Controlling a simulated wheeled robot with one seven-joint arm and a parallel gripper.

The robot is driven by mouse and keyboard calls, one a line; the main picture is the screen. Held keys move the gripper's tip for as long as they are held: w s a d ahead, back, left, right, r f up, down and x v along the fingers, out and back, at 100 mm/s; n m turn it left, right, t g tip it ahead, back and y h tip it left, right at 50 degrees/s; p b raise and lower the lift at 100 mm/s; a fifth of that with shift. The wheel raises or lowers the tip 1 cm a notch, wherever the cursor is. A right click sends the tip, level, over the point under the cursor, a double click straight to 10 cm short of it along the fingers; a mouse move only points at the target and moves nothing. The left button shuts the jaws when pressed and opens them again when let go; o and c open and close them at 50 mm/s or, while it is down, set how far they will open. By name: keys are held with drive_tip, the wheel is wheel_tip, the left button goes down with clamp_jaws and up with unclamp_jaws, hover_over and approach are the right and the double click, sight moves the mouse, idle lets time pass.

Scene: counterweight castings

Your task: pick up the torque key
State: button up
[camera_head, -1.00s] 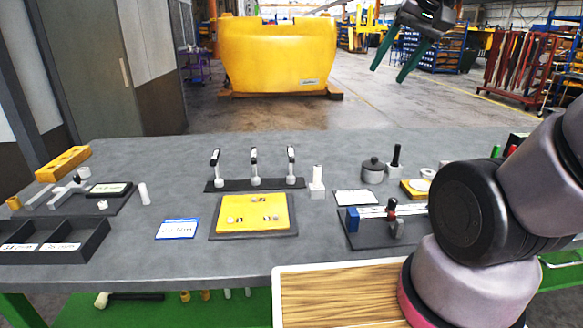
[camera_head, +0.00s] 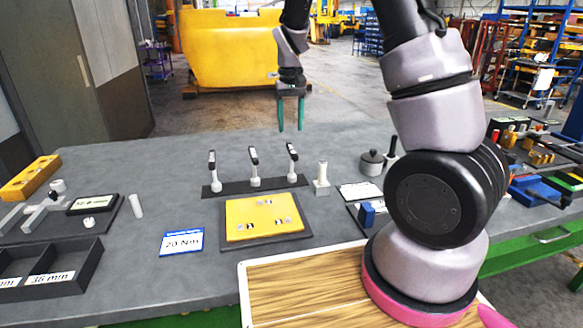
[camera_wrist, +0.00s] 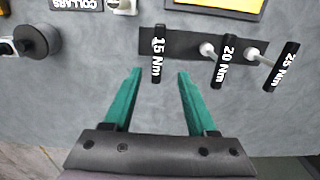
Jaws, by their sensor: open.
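Three upright torque keys with black labelled handles and white round bases stand in a row on a dark rack (camera_head: 235,188). In the wrist view they read 15 Nm (camera_wrist: 158,55), 20 Nm (camera_wrist: 224,60) and 25 Nm (camera_wrist: 281,67). In the head view the 20 Nm key (camera_head: 254,168) is in the middle, the 25 Nm key (camera_head: 213,170) left and the 15 Nm key (camera_head: 292,164) right. A blue-edged card (camera_head: 182,242) reads 20 Nm. My gripper (camera_head: 290,128) is open and empty, behind and above the rack's right end. In the wrist view its green fingertips (camera_wrist: 160,74) point towards the 15 Nm key.
A white post (camera_head: 321,180) stands just right of the rack, and a dark round pot (camera_head: 371,163) further right. A yellow plate (camera_head: 236,212) lies in front of the rack. A black divided tray (camera_head: 85,268) is at the left. The bench behind the rack is clear.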

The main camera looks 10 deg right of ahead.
sight(292, 149)
drive_tip(key=f, duration=1)
drive_tip(key=shift+d+f, duration=0.15)
drive_tip(key=shift+d, duration=0.05)
clamp_jaws()
idle(1.1)
